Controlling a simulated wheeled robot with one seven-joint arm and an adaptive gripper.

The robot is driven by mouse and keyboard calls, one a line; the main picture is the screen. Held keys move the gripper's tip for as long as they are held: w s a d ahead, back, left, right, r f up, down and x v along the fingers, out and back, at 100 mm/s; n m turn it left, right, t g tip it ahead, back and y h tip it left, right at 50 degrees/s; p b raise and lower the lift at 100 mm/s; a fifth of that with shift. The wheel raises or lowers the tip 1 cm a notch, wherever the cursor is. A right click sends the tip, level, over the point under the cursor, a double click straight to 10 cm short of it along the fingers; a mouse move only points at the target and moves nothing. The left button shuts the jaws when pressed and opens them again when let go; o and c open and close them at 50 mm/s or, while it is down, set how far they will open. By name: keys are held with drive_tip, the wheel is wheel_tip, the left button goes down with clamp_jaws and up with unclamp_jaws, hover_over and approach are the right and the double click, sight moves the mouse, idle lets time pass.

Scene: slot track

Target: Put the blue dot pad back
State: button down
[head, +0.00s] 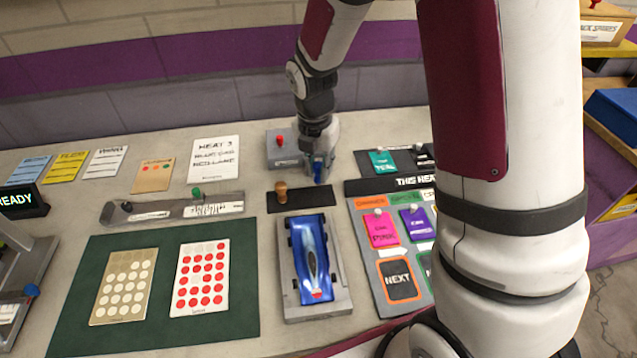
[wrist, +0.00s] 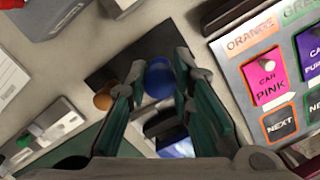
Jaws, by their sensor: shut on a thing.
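My gripper (head: 319,170) is shut on the blue dot pad (head: 318,178), which shows as a small blue piece at the fingertips. In the wrist view the dot pad is a round blue top (wrist: 158,78) between the two fingertips (wrist: 157,92). A black strip (head: 311,199) lies below and just in front of the gripper, with a wooden-handled piece (head: 281,190) at its left. The same wooden piece (wrist: 104,100) shows in the wrist view. I cannot tell whether the dot pad touches the strip.
A blue toy car (head: 312,258) sits on a grey stand in front of the strip. A grey box with a red knob (head: 281,142) stands behind, left of the gripper. A board with coloured cards (head: 374,258) lies to the right. Two dotted cards (head: 202,278) lie on a green mat.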

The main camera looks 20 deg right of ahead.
sight(318, 178)
drive_tip(key=shift+f, duration=2.5)
drive_tip(key=shift+f, duration=0.15)
drive_tip(key=c, duration=1.4)
unclamp_jaws()
drive_tip(key=r, duration=0.7)
drive_tip(key=s+a+r, duration=0.1)
drive_tip(key=r, duration=0.3)
drive_tip(key=shift+r, duration=0.2)
drive_tip(key=s+d+r+m+t, duration=0.1)
drive_tip(key=s+r+m+t, duration=0.1)
drive_tip(key=s+r+m, duration=1.1)
drive_tip(key=s+m, duration=0.2)
drive_tip(key=m, duration=0.2)
drive_tip(key=s+r+m+t, duration=0.1)
drive_tip(key=s+r+m, duration=0.1)
drive_tip(key=s+m, duration=0.2)
drive_tip(key=s+r+m+t+y, duration=0.1)
drive_tip(key=s+r+m, duration=0.1)
drive_tip(key=m, duration=0.4)
drive_tip(key=shift+s+d, duration=0.15)
drive_tip(key=shift+s, duration=0.75)
